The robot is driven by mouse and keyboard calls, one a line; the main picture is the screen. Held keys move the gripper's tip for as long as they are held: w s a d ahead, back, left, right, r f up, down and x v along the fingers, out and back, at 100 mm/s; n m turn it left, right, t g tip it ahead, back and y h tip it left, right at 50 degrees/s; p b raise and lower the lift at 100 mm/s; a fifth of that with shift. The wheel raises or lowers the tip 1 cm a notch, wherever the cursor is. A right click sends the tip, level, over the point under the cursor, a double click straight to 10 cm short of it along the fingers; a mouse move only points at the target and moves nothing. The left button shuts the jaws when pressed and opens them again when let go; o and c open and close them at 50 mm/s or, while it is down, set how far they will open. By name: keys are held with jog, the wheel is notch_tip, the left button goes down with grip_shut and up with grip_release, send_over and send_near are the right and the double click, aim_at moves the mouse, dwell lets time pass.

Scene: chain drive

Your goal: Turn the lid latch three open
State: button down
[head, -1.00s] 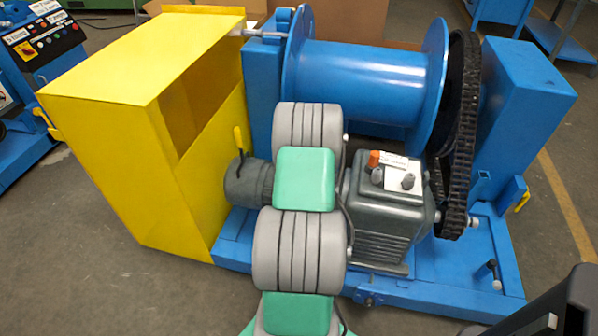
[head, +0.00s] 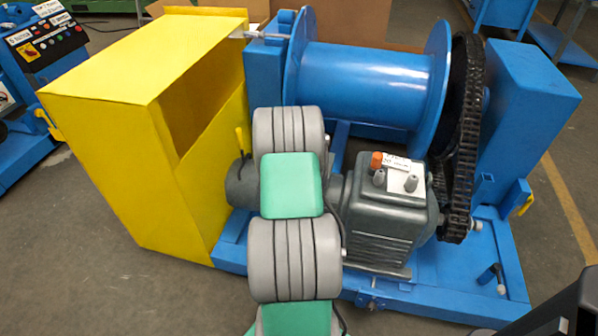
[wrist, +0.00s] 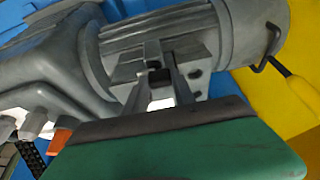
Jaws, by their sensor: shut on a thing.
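In the wrist view my gripper (wrist: 158,74) is at a flat grey plate with holes on the side of the finned grey motor. Its two fingers are closed on a small grey block-like part (wrist: 152,50), which appears to be the lid latch. I cannot read a number on it, and the fingers partly cover it. In the head view my arm hides the gripper and this part. The grey motor (head: 385,225) stands on the blue base, with its left part behind my arm.
A yellow-handled lever (wrist: 292,85) is right of my gripper. A yellow guard box (head: 110,85) stands left of the motor. A blue drum (head: 365,85) and black chain (head: 462,150) lie behind and right. Grey floor is clear in front at left.

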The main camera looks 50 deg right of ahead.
jog(key=shift+d, duration=0.1)
jog(key=c, duration=1)
grip_release()
jog(key=shift+c, duration=0.2)
jog(key=v, duration=0.7)
jog(key=shift+a+r+p, duration=0.25)
jog(key=shift+r+p, duration=0.1)
jog(key=shift+p, duration=0.05)
jog(key=shift+s, duration=0.1)
